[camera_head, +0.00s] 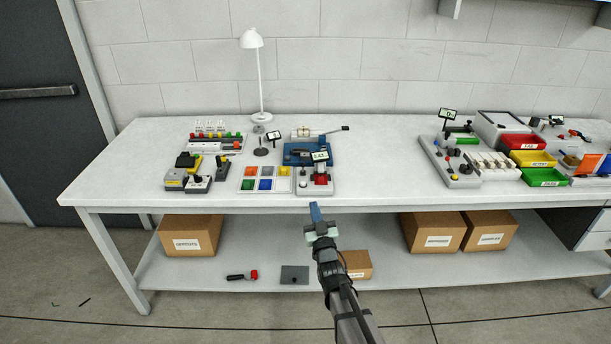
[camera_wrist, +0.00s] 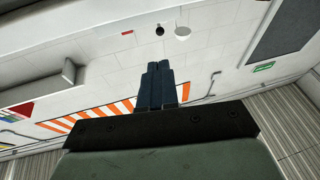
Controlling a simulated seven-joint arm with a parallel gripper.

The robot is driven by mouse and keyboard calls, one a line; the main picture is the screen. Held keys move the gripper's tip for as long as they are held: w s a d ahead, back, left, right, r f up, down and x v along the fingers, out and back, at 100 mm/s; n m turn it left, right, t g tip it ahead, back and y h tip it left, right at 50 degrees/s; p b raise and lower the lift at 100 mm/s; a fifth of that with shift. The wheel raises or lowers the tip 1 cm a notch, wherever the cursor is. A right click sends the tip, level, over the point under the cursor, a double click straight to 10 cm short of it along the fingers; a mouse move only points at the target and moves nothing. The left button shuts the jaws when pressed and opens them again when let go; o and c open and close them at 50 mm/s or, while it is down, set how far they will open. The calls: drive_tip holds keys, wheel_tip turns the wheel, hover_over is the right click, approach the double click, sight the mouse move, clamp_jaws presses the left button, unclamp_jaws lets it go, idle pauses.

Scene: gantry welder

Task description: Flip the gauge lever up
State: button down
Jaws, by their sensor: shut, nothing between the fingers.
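My gripper (camera_head: 315,212) is shut and empty, its blue fingers pressed together. It is at the bench's front edge, just below the small grey unit with a red part (camera_head: 320,178) in the head view. The closed fingers also show in the wrist view (camera_wrist: 155,85), with only wall and room beyond them. A blue device (camera_head: 298,153) sits behind the grey unit. A thin dark-tipped lever (camera_head: 344,128) sticks out to the right near its top. I cannot tell surely whether this is the gauge lever. A small display (camera_head: 319,156) partly covers the blue device.
A tray of coloured squares (camera_head: 250,171) lies left of the grey unit. A white lamp (camera_head: 261,117) stands behind. Black and yellow tools (camera_head: 188,161) are at left. Red, yellow and green bins (camera_head: 526,142) are at right. The bench between has free room.

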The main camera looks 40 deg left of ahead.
sight(303, 167)
drive_tip(key=shift+a, duration=0.1)
drive_tip(key=x, duration=1.4)
